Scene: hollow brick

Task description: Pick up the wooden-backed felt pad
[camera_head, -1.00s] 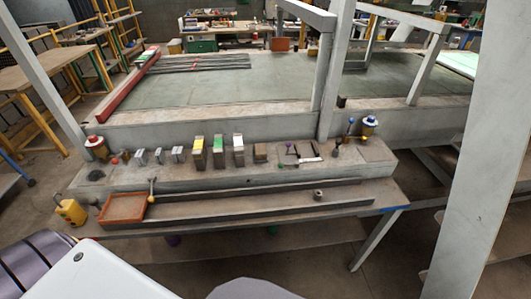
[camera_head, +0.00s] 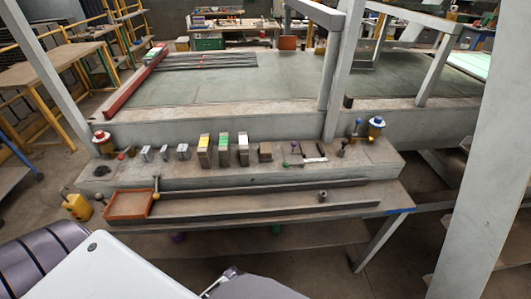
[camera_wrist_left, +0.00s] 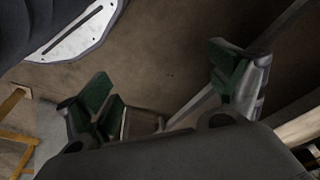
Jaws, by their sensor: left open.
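A small brown block (camera_head: 265,152), possibly the wooden-backed felt pad, stands on the grey ledge right of the white-topped block (camera_head: 243,148); its felt face cannot be made out. My left gripper (camera_wrist_left: 158,92) shows in the left wrist view with its two green-padded fingers wide apart and nothing between them. It is over the brown floor, away from the ledge. In the head view my left gripper cannot be clearly made out. My right gripper is not in view.
Yellow-topped (camera_head: 204,150) and green-topped (camera_head: 223,149) blocks stand close by on the ledge. Grey clamps and small knobs flank the row. An orange-brown tray (camera_head: 129,205) and long dark rails lie in front. A grey post (camera_head: 333,80) rises behind the ledge.

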